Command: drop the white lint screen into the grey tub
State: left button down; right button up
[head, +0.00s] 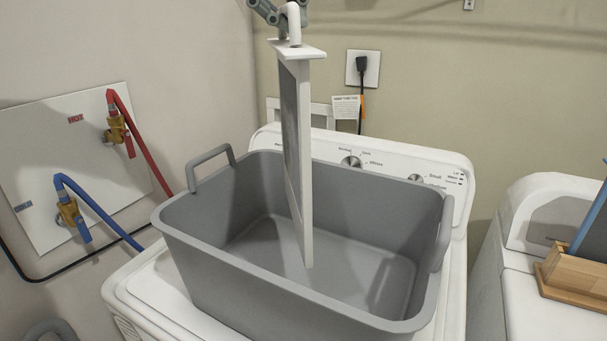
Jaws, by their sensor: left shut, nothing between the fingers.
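My left gripper (287,15) is at the top edge, partly cut off. It is shut with nothing between its fingers, right at the screen's handle. How the handle meets the fingers is unclear. The tub otherwise looks empty. My right gripper is not in view.
The tub stands on a white washer (140,292) with a control panel behind. Red (140,140) and blue (100,213) hoses are at the left wall. A second white appliance (513,285) with a wooden holder (575,276) is at right. An outlet (363,68) is behind.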

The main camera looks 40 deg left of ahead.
pick_arm(q)
jog(key=shift+s, duration=0.15)
jog(key=c, duration=1.4)
grip_release()
